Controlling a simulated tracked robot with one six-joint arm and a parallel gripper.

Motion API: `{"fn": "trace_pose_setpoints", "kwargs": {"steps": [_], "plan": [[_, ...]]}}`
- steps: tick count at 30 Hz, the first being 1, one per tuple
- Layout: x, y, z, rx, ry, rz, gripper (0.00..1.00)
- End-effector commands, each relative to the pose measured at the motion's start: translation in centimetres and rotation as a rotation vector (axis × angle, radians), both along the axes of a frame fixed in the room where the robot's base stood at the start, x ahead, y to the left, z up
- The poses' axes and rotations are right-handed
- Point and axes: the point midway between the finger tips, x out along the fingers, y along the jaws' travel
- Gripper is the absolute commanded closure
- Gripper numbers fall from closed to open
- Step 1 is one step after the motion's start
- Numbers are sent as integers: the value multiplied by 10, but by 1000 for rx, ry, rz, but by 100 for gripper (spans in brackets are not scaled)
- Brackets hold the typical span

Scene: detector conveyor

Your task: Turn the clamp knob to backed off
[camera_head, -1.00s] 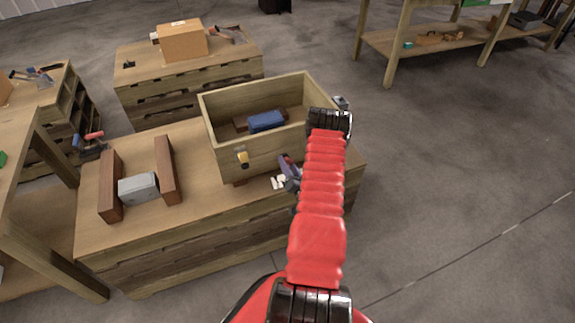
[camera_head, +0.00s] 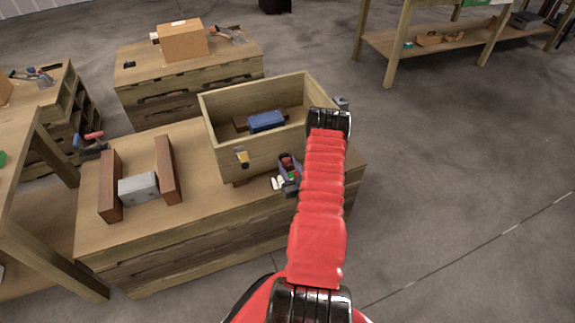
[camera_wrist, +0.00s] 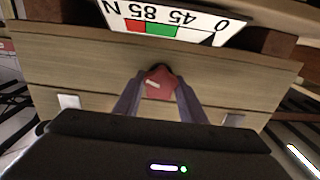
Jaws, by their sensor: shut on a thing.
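In the wrist view the red clamp knob (camera_wrist: 160,80) is on a wooden front face, with a pale mark on its left side. My gripper (camera_wrist: 158,88) is shut on it, one finger on each side. The dial plate (camera_wrist: 165,24) above it shows upside-down figures, a green and a red band, and a thin dark line near the 0 end. In the head view my gripper (camera_head: 289,172) is low beside the front of the wooden box (camera_head: 262,147), partly behind my red arm. I cannot make out the knob in the head view.
The box stands on a wooden bench (camera_head: 200,210) and holds a blue block (camera_head: 266,121). A grey block (camera_head: 138,187) lies between two brown bricks at the left. The floor to the right is clear.

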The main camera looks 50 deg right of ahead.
Motion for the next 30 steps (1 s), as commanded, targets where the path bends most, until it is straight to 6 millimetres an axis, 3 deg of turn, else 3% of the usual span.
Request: {"fn": "trace_pose_setpoints", "kwargs": {"steps": [12,30], "plan": [[-1,1,-2,-237,147,-2,85],[-1,1,-2,-286,176,0,85]]}}
